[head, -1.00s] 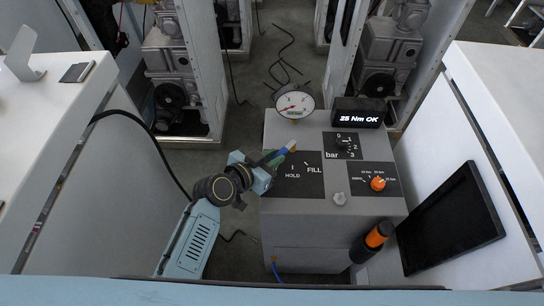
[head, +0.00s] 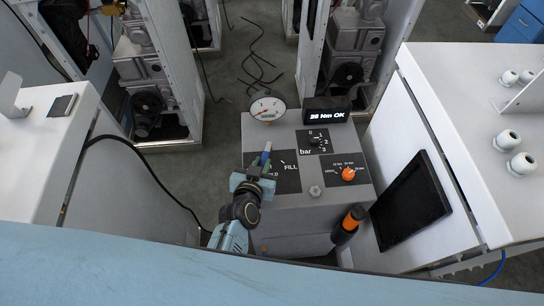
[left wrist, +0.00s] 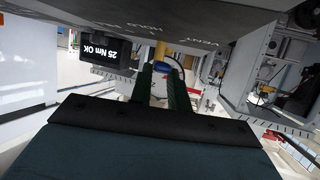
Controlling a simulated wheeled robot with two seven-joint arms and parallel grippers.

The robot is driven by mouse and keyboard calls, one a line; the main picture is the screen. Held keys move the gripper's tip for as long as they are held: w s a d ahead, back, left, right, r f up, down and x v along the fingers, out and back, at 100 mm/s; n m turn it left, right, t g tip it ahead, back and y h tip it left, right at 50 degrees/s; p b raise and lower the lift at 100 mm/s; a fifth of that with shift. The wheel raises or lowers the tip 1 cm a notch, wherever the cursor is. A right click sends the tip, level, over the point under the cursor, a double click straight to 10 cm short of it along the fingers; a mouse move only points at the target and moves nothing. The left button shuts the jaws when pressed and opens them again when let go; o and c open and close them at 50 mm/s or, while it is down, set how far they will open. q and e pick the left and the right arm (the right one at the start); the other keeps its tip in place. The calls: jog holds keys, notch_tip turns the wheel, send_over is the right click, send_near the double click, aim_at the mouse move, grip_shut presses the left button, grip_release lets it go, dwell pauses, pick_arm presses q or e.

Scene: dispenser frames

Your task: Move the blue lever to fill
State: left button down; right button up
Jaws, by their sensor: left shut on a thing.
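The blue lever (head: 266,153) stands up from the dark HOLD/FILL plate (head: 290,185) on the grey dispenser box. It is above and left of the FILL label. My left gripper (head: 262,163) is shut on it, reaching in from the lower left and hiding part of the HOLD label. In the left wrist view the blue handle (left wrist: 160,68) sits between the dark green fingers (left wrist: 158,82). The lever's foot is hidden, so I cannot tell exactly which mark it points at. My right gripper is not in view.
The box also carries a round gauge (head: 268,108), a display (head: 327,110) reading 25 Nm OK, a bar knob (head: 314,141) and an orange knob (head: 348,173). An orange-and-black tool (head: 348,223) is at its front right. White counters stand at both sides.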

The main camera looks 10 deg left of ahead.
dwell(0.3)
pick_arm(q)
jog(key=c, duration=1.3)
grip_release()
